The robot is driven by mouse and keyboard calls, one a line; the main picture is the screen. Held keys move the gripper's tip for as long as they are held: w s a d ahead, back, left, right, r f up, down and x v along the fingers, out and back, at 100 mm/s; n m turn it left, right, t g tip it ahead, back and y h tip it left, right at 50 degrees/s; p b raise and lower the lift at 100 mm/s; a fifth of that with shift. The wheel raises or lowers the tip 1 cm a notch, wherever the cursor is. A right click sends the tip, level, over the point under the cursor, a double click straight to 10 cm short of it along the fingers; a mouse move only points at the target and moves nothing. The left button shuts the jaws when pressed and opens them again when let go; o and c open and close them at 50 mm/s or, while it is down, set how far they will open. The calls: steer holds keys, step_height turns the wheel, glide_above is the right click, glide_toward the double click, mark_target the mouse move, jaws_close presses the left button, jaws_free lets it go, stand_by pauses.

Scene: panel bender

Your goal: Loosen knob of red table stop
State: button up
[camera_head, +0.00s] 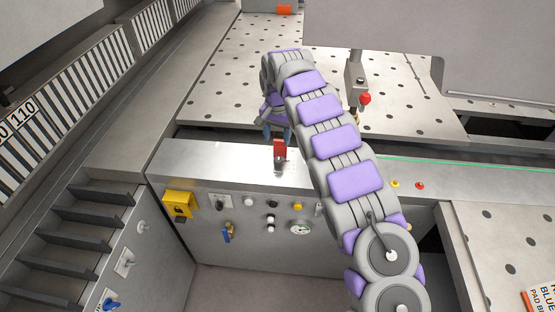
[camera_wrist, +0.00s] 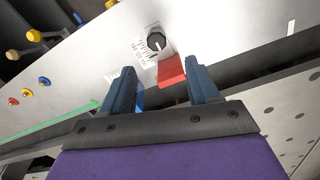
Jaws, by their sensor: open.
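The red table stop (camera_head: 280,147) is a small red block at the edge of the grey front panel. A dark knob with a white pointer line (camera_wrist: 156,43) shows in the wrist view, beside a printed white scale. The red block (camera_wrist: 171,70) shows there just below the knob, between the fingertips and closer to the right one. My gripper (camera_head: 277,134) is open, with its blue fingers (camera_wrist: 161,73) pointing towards the stop and knob. Nothing is held. I cannot tell whether a finger touches the block.
The control panel below carries a yellow switch box (camera_head: 179,205), a gauge (camera_head: 299,227) and several buttons. A perforated table (camera_head: 245,70) lies behind the stop. A red-knobbed post (camera_head: 356,80) stands right of my arm. A slotted rack (camera_head: 85,215) is at left.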

mark_target(278, 159)
steer(key=f, duration=0.6)
steer(key=f+b, duration=0.1)
steer(key=f, duration=0.2)
steer(key=shift+d+f, duration=0.15)
steer(key=shift+d, duration=0.25)
steer(key=shift+a+f, duration=0.25)
steer(key=shift+f, duration=0.5)
steer(key=shift+d, duration=0.1)
steer(key=shift+d, duration=0.1)
steer(key=shift+c, duration=1.4)
steer(key=c, duration=0.8)
